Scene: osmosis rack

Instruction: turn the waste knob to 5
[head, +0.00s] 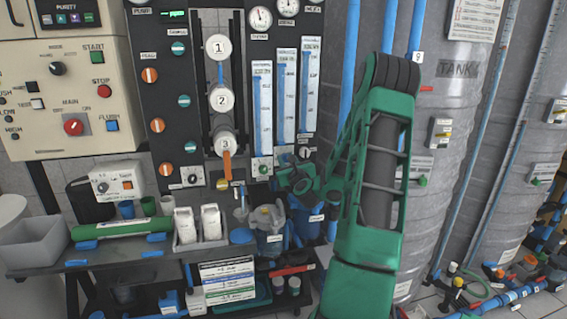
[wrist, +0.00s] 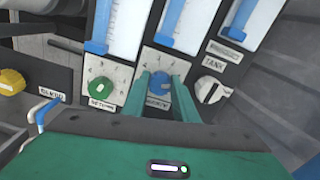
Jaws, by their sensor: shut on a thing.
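My gripper (wrist: 159,78) has its two green fingers shut on the blue knob (wrist: 159,92), one finger on each side. The blue knob sits on a pale dial plate below the middle flow gauge. The label under it is partly covered by a finger, and I cannot read "waste" on it. The blue knob's pointer and dial number cannot be made out. In the head view my gripper (head: 298,180) is at the lower right of the dark panel and hides the blue knob.
A green knob (wrist: 101,88) on a numbered dial is close at left. A black-and-white knob (wrist: 211,91), labelled TANK, is close at right. A yellow knob (wrist: 11,82) sits farther left. A bench (head: 150,262) with bottles and a jug (head: 268,220) stands below the panel.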

